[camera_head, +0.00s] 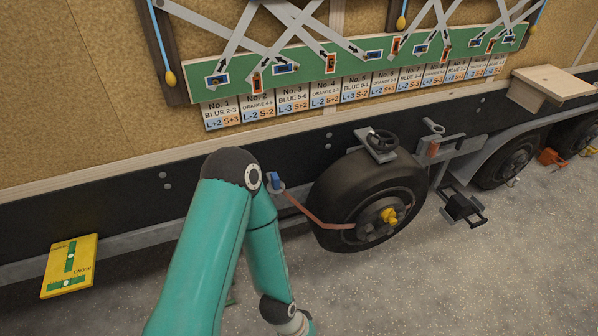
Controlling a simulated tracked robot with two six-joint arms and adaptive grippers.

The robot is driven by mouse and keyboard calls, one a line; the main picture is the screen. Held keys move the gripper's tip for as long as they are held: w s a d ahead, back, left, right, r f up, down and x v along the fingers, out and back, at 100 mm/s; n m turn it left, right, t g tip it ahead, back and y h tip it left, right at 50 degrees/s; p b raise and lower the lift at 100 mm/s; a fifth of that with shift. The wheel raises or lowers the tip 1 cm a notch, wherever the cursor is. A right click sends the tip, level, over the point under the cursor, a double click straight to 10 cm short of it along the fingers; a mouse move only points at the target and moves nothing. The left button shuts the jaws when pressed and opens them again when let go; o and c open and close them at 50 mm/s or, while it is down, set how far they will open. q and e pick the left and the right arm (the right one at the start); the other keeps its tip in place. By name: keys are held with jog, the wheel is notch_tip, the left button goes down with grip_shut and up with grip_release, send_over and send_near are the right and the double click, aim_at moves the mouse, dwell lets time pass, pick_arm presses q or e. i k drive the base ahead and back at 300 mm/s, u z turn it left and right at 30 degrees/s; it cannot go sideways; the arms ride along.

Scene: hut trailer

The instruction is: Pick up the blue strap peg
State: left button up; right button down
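A small blue peg (275,181) sits on a grey fitting at the trailer's lower rail, just left of the near wheel (366,200). A reddish strap (310,215) runs from beside the peg across to the wheel's hub. My teal arm stands in front, its elbow close to the peg's left in the picture. The forearm passes below the peg and runs out of the bottom edge, so its gripper is hidden from view. My other gripper does not show either.
A yellow hub piece (389,215) is on the wheel. A black pedal-like step (463,208) juts out to its right. A yellow level plate (70,266) hangs at the left. A wooden shelf (552,83) sticks out at right. Grey floor in front is clear.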

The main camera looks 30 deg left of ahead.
aim_at(274, 187)
jog(key=u, duration=0.15)
jog(key=i, duration=0.75)
jog(key=u, duration=0.6)
